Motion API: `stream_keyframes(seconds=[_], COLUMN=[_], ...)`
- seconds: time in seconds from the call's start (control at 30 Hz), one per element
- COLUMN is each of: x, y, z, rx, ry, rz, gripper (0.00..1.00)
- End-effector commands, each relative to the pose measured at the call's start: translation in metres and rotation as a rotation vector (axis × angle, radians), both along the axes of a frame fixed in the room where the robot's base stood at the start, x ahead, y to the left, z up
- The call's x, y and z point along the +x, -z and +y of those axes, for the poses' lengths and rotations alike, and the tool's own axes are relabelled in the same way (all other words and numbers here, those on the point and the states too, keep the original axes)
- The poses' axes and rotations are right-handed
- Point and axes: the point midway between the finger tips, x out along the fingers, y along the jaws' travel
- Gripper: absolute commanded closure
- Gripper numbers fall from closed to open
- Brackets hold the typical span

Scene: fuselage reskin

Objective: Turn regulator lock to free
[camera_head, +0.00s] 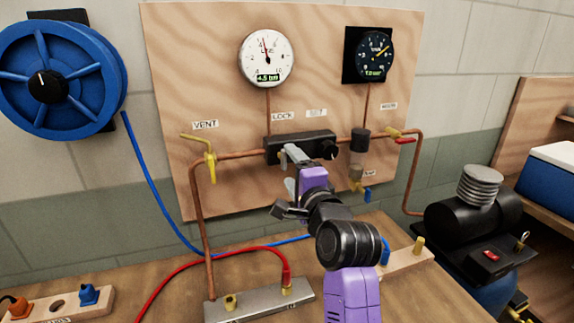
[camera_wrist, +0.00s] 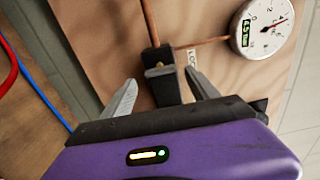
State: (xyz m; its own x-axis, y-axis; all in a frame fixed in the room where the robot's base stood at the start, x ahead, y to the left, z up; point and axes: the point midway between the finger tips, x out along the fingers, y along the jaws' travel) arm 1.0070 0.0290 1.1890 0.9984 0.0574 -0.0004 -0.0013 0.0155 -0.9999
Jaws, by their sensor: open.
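The regulator (camera_head: 272,150) is a black block on the plywood board, with a round black knob (camera_head: 328,150) at its right end. A "LOCK" label (camera_head: 283,116) is above its left part, and it shows partly in the wrist view (camera_wrist: 192,58). My gripper (camera_head: 292,170) is at the left part of the regulator. In the wrist view my gripper (camera_wrist: 165,90) is open, with one grey finger on each side of the regulator's black end (camera_wrist: 160,78). I cannot tell whether the fingers touch it. The lock's setting is not readable.
A white gauge (camera_head: 266,57) reading 4.5 bar and a dark gauge (camera_head: 374,55) are above. Copper pipes run along the board. A red hose (camera_head: 190,265) crosses the bench.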

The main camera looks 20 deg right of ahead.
Motion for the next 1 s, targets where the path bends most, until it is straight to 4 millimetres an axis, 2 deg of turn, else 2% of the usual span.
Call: stream_keyframes(seconds=[0.1,0.23,0.73,0.87,0.93,1.0], x=[-0.017,-0.028,-0.032,-0.033,-0.038,-0.049], y=[0.002,0.001,-0.001,-0.019,-0.039,-0.047], z=[-0.001,-0.001,-0.002,-0.008,-0.009,-0.007], rx=[-0.001,-0.001,-0.036,-0.148,-0.234,-0.346], ry=[0.0,0.0,0.002,0.029,0.054,0.077], rz=[0.0,0.0,-0.008,-0.078,-0.146,-0.202], gripper=[0.31,0.31,0.31,0.31,0.31,0.31])
